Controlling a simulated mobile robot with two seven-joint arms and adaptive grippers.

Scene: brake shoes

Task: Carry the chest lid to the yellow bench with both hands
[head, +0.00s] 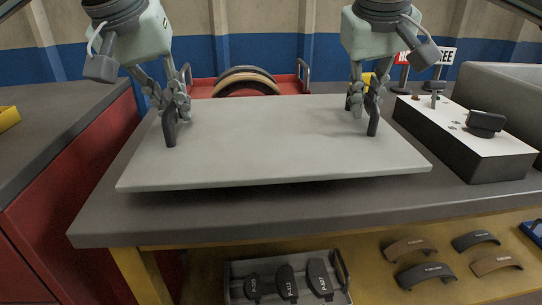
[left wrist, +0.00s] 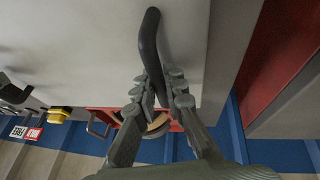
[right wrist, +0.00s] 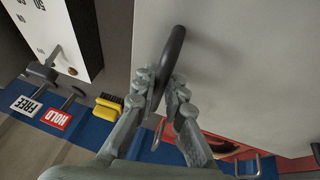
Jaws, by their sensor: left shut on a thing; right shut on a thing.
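The chest lid (head: 270,150) is a flat light-grey panel with two dark upright handles, seen just above a grey bench top (head: 290,215) with yellow legs. A dark shadow shows under its front edge. My left gripper (head: 172,104) is shut on the lid's left handle (head: 170,130); that handle also shows in the left wrist view (left wrist: 150,40). My right gripper (head: 367,98) is shut on the right handle (head: 373,122), which also shows in the right wrist view (right wrist: 173,50). Whether the lid touches the bench top at the back is hidden.
A white-topped box (head: 465,135) with small parts stands right of the lid. A red cart with curved shoes (head: 245,80) is behind the bench. The shelf below holds a grey tray (head: 240,268) and loose brake shoes (head: 425,272). A red cabinet (head: 75,185) stands left.

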